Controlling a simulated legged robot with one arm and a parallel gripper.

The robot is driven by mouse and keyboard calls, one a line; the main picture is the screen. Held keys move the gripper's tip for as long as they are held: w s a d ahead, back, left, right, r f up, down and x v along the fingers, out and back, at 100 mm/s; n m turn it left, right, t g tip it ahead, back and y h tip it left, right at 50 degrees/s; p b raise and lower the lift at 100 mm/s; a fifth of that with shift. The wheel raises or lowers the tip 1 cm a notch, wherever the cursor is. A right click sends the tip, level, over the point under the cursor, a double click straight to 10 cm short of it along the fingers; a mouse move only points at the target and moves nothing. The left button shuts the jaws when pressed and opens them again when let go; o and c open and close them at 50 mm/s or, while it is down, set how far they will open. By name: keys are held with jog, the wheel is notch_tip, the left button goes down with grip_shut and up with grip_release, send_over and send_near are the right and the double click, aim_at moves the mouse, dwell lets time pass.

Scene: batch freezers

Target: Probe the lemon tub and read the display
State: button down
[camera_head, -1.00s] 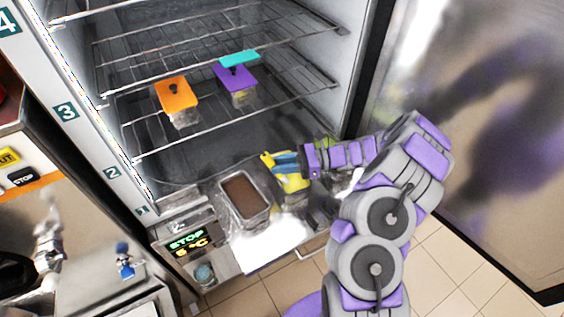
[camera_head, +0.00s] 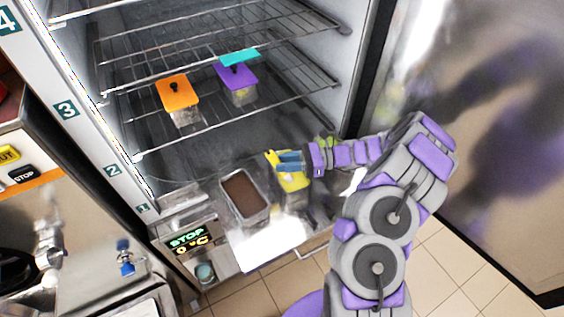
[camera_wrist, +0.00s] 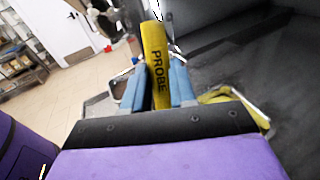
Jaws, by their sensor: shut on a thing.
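My gripper (camera_head: 289,162) is shut on the yellow probe, whose handle (camera_wrist: 157,65) stands between the blue fingers in the wrist view and reads "PROBE". In the head view my gripper is over the right part of the low drawer at the freezer's foot. A yellow patch (camera_head: 293,182) shows just below the fingers; it may be the lemon tub, but I cannot tell it clearly from the probe. The probe's tip is hidden. The display (camera_head: 188,243) at lower left shows green "STOP" above an orange "0 °C".
A metal tub with brown contents (camera_head: 243,195) stands left of my gripper. Orange-lidded (camera_head: 176,92) and purple-lidded (camera_head: 236,75) tubs sit on a wire shelf above, beside a teal lid (camera_head: 240,57). The freezer's open door (camera_head: 480,150) stands at right.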

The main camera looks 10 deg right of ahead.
jog(key=shift+d, duration=0.5)
jog(key=shift+a, duration=0.55)
jog(key=shift+a+r+p, duration=0.2)
jog(key=shift+r+p, duration=0.15)
jog(key=shift+r, duration=0.1)
jog(key=shift+d+r+p, duration=0.3)
jog(key=shift+r+p, duration=0.25)
jog(key=shift+r, duration=0.25)
jog(key=shift+d+r+p, duration=0.3)
jog(key=shift+r+p, duration=0.2)
jog(key=shift+r, duration=0.3)
jog(key=shift+a+r+p, duration=0.25)
jog(key=shift+r+p, duration=0.3)
jog(key=shift+r, duration=0.2)
jog(key=shift+a+r+p, duration=0.2)
jog(key=shift+r+p, duration=0.3)
jog(key=shift+r, duration=0.25)
jog(key=r, duration=0.1)
jog(key=r+p, duration=0.2)
jog(key=shift+d, duration=0.25)
jog(key=shift+a, duration=0.15)
